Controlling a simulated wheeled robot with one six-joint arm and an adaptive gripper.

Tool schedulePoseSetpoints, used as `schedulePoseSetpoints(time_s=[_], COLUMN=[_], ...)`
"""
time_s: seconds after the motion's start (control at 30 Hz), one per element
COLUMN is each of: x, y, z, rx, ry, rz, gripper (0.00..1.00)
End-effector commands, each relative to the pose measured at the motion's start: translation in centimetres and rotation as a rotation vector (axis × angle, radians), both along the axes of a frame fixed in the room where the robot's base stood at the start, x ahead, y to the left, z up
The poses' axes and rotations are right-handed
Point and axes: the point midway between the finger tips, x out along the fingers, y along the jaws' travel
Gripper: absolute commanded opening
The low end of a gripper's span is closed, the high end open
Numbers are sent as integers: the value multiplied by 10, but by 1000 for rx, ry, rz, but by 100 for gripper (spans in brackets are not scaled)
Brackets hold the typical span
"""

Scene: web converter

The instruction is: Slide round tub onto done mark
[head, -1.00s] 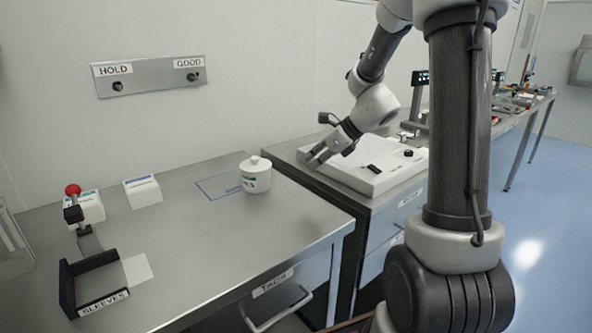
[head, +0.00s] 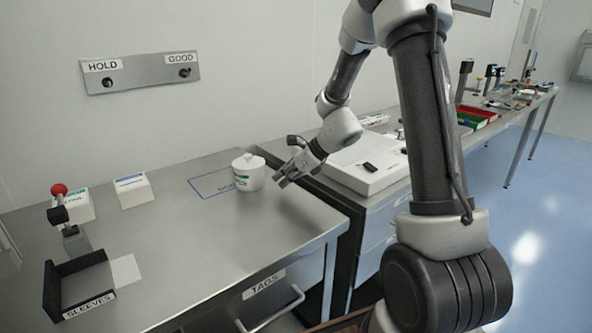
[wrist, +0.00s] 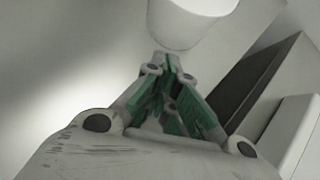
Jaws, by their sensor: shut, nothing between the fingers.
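The round tub (head: 248,174) is white with a knobbed lid and green print, and stands upright on the steel bench. The done mark (head: 212,184) is a blue outlined rectangle on the bench, just left of the tub; the tub covers its right end, and its lettering is partly hidden. My gripper (head: 281,182) is low over the bench, just right of the tub, shut and empty. In the wrist view the closed fingertips (wrist: 165,62) point at the tub's lower side (wrist: 190,22). I cannot tell whether they touch it.
A white machine (head: 366,165) sits right of my gripper.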

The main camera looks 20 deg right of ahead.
Motion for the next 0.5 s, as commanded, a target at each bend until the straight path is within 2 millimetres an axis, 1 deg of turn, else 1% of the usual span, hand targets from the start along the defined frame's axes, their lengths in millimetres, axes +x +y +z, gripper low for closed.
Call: schedulePoseSetpoints(time_s=[0.03, 0.2, 0.33, 0.5], x=[5, 16, 19, 19], y=[8, 21, 25, 25], z=[2, 2, 2, 2], rx=[-1, -1, 0, 0], ry=[-4, -4, -3, -3], rz=[5, 2, 1, 1], gripper=[0, 0, 0, 0])
